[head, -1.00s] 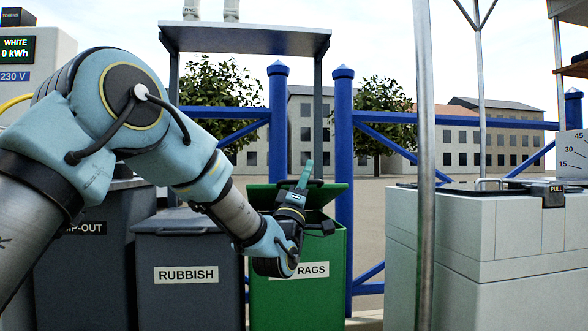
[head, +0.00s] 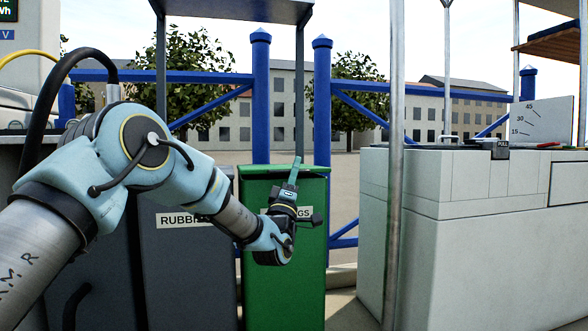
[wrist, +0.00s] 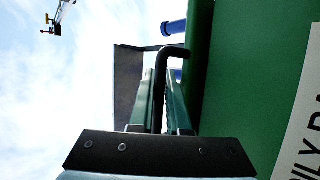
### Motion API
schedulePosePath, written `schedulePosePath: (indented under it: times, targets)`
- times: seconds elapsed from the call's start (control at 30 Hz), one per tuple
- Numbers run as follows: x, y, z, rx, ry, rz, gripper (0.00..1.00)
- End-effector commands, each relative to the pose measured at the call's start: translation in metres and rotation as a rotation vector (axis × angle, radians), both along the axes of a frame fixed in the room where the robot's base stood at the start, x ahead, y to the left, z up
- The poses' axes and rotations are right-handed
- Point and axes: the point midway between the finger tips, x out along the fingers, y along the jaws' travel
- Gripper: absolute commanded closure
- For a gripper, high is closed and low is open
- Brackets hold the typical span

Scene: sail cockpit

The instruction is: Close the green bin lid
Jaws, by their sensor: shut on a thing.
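The green bin (head: 262,290) stands in the middle of the head view, with a rags label partly hidden behind my wrist. Its green lid (head: 312,171) lies level across the top, and I see no clear gap at the front. My gripper (head: 296,172) is at the front of the lid, fingers pointing up in the picture. In the wrist view my gripper (wrist: 162,85) is shut on the black lid handle (wrist: 172,52), which passes between the fingers. The bin's green front (wrist: 245,80) fills the right side of that view.
A grey rubbish bin (head: 185,270) stands close on the left of the green bin. A metal pole (head: 394,200) and a white cabinet (head: 460,240) stand to the right. Blue fence posts (head: 261,100) rise behind, and a grey shelf (head: 235,10) hangs above.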

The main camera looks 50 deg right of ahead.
Motion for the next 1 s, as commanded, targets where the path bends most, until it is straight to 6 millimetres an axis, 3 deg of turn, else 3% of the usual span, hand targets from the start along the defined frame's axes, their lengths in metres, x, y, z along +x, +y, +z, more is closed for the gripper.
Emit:
schedulePosePath:
  times: [0.03,0.13,0.17,0.4,0.77,1.0]
  targets:
    - [-0.012,-0.002,0.003,-0.005,-0.004,-0.02,1.0]
    - [-0.012,-0.002,0.002,-0.005,-0.004,-0.02,1.0]
    - [-0.012,-0.002,0.002,-0.004,-0.003,-0.019,0.82]
    - [-0.008,-0.001,0.001,-0.002,-0.003,-0.014,0.55]
    - [-0.006,0.003,-0.004,0.002,-0.002,-0.008,0.55]
    - [-0.016,0.032,-0.03,0.006,0.001,-0.01,0.55]
